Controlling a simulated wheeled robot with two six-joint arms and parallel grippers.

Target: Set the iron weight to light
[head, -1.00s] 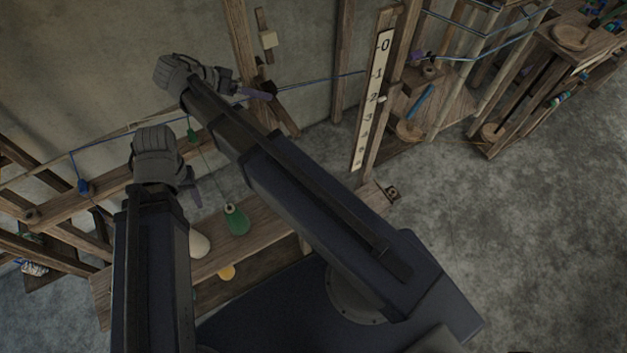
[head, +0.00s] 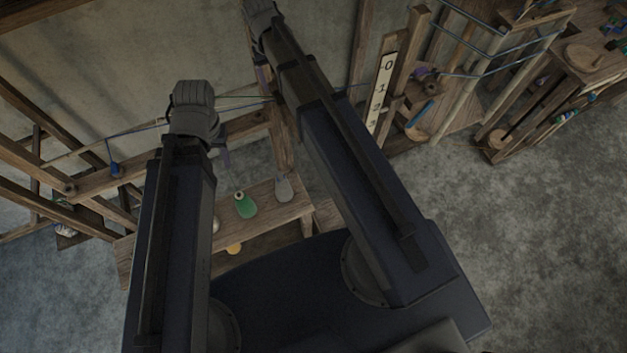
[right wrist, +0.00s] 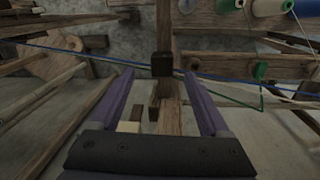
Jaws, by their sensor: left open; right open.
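In the right wrist view a dark block (right wrist: 162,64), which looks like the iron weight, sits on an upright wooden post (right wrist: 165,28). My right gripper (right wrist: 159,74) is open, with its two purple fingers apart and the dark block showing between their tips. I cannot tell whether the block is inside the jaws or beyond them. In the head view the right gripper (head: 262,75) is mostly hidden behind its own wrist at the top, and the block does not show. My left gripper (head: 223,157) is open and empty above the bench, partly hidden by its wrist.
A numbered scale board (head: 380,92) stands right of my right arm. A bench (head: 265,218) below holds a green cone (head: 245,205) and a grey cone (head: 284,188). Blue and green threads cross near the right gripper. Floor at right is clear.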

